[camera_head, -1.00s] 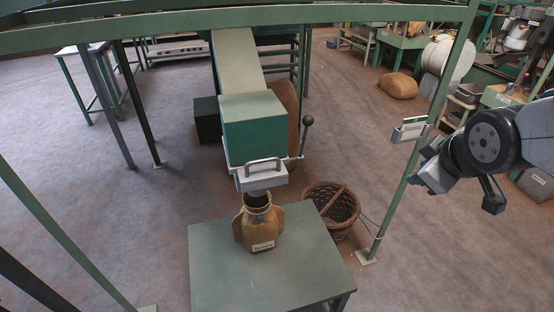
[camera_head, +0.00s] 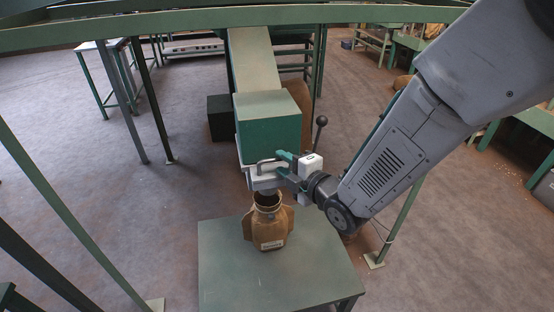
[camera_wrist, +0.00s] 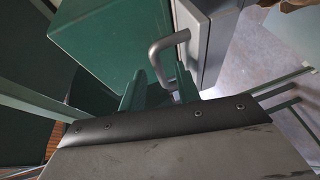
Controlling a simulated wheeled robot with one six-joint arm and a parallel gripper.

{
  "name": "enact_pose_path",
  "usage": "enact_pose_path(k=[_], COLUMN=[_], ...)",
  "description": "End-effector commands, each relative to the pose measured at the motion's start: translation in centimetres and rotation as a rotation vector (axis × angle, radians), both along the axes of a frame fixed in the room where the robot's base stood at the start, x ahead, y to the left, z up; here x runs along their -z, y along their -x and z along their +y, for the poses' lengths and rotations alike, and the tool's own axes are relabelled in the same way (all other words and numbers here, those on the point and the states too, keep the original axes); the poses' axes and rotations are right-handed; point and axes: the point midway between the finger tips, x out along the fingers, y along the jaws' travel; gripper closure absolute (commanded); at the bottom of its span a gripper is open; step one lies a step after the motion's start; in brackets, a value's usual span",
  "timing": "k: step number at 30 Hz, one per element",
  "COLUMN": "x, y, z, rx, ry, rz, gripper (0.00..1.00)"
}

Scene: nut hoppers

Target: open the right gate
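The green hopper box (camera_head: 268,120) has a pale gate (camera_head: 262,181) at its lower front, with a grey U-shaped handle (camera_head: 266,163). The handle also shows close up in the wrist view (camera_wrist: 156,52), beside the green box wall (camera_wrist: 105,40). My gripper (camera_head: 282,166) has come in from the right at the handle. Its two green fingers are apart, and the handle's bar appears to lie at or between their tips. I cannot tell whether they touch it. A lever with a dark knob (camera_head: 321,121) stands at the box's right side, partly hidden behind my gripper.
An open brown sack (camera_head: 268,228) stands under the gate on a green table (camera_head: 280,280). A green frame beam (camera_head: 150,36) crosses above, with posts on both sides.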

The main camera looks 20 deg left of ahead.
Motion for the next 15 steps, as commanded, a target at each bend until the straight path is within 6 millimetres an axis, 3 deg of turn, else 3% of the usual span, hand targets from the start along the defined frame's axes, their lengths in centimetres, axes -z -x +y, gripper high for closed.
enact_pose_path(k=[6, 15], x=[0.5, 0.6], y=[-1.5, -1.9], z=[2.2, 2.7], rx=[-0.001, 0.001], ry=[0.000, 0.000], rz=[0.000, 0.001], gripper=[0.68, 0.68])
